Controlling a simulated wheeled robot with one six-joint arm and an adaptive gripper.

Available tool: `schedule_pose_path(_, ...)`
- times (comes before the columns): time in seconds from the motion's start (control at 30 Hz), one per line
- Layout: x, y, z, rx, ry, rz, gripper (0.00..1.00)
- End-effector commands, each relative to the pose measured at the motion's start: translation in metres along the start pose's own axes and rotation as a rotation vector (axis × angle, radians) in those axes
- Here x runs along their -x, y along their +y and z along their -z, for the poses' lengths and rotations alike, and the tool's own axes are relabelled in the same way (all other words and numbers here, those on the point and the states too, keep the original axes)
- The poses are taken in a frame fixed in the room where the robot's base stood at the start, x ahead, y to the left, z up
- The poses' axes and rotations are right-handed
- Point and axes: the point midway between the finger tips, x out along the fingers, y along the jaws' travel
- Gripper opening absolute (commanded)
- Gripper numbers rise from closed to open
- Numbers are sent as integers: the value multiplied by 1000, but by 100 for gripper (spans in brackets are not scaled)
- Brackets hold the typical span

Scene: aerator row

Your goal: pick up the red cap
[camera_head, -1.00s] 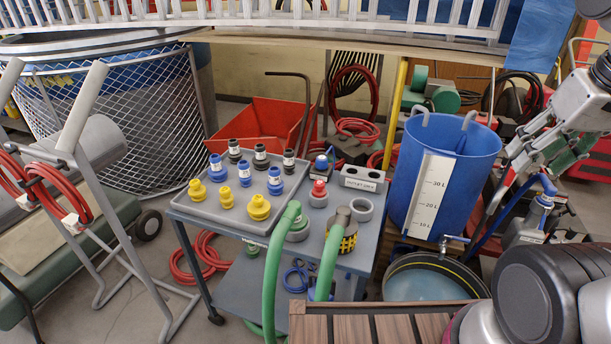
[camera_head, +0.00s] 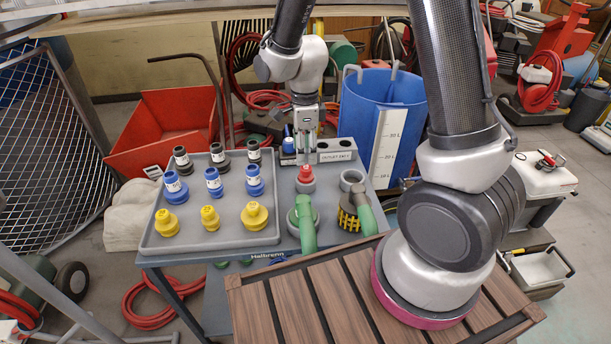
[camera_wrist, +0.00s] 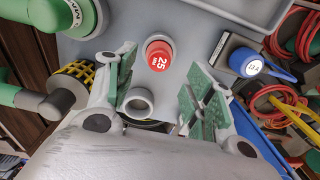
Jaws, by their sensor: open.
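The red cap (camera_head: 306,173) sits on a grey round base on the cart top, near its back right part. In the wrist view the red cap (camera_wrist: 159,57) shows a white "25" label and stands upright. My gripper (camera_head: 306,155) points down just above and behind the cap in the head view. In the wrist view my gripper (camera_wrist: 160,88) has its green-padded fingers spread wide. The cap lies beyond the fingertips, roughly centred between them, with nothing held. Whether the fingers reach down to the cap's height is hard to tell.
A grey tray (camera_head: 157,243) with yellow, blue and black fittings is left of the cap. A blue barrel (camera_head: 362,112) stands behind right.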

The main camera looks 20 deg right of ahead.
Motion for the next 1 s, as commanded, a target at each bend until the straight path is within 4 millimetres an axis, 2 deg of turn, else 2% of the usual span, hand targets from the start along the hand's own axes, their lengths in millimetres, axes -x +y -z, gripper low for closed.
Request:
schedule_pose_path(0.43,-63,1,3,0,2,-3,53)
schedule_pose_path(0.73,-69,0,2,0,0,0,53)
schedule_pose_path(0.77,-69,0,2,0,0,0,49)
schedule_pose_path(1.0,-69,0,2,0,0,0,6)
